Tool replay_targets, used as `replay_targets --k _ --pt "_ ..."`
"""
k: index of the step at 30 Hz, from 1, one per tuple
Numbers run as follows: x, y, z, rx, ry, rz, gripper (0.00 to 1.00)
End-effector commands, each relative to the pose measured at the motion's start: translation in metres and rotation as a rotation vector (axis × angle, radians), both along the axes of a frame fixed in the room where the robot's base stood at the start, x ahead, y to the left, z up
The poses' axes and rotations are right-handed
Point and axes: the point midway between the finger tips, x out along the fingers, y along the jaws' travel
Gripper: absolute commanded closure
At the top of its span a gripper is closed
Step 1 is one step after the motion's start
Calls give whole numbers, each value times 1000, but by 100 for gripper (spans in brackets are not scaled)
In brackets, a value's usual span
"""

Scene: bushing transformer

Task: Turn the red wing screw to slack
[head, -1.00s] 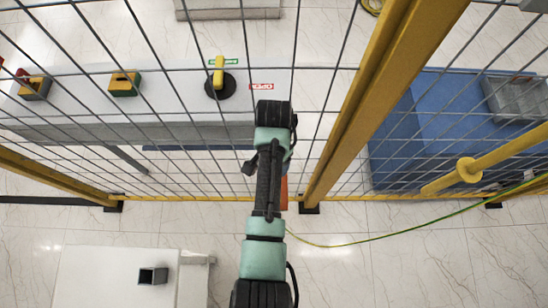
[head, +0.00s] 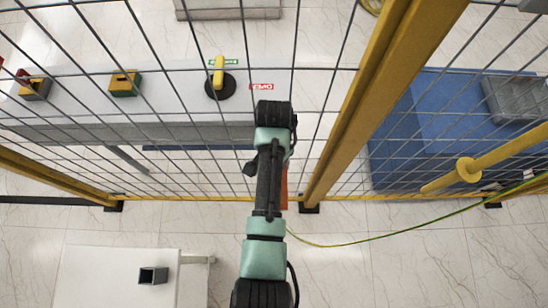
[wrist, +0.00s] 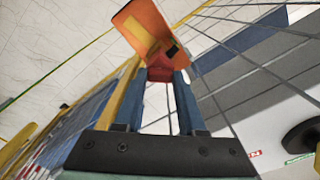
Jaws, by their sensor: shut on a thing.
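In the wrist view, my gripper (wrist: 159,78) has two blue fingers, shut on the red wing screw (wrist: 160,71) between their tips. The screw sits against the near end of an orange block (wrist: 144,27) with a dark patch on its side. The screw's exact angle is hard to tell. In the head view my arm hides the fingers and the screw. Only a strip of the orange part (head: 284,187) shows just right of my arm, by the fence.
A wire-mesh fence with yellow posts (head: 355,110) stands close around my arm. Behind it are a grey cabinet with a yellow rotary handle (head: 219,72) and a blue box (head: 425,125). A white table (head: 100,275) stands front left. A yellow-green cable (head: 380,236) runs right.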

Motion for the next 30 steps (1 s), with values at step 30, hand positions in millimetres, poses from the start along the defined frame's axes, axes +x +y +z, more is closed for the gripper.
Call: replay_targets --k 30 --pt "1 0 2 1 -3 635 100"
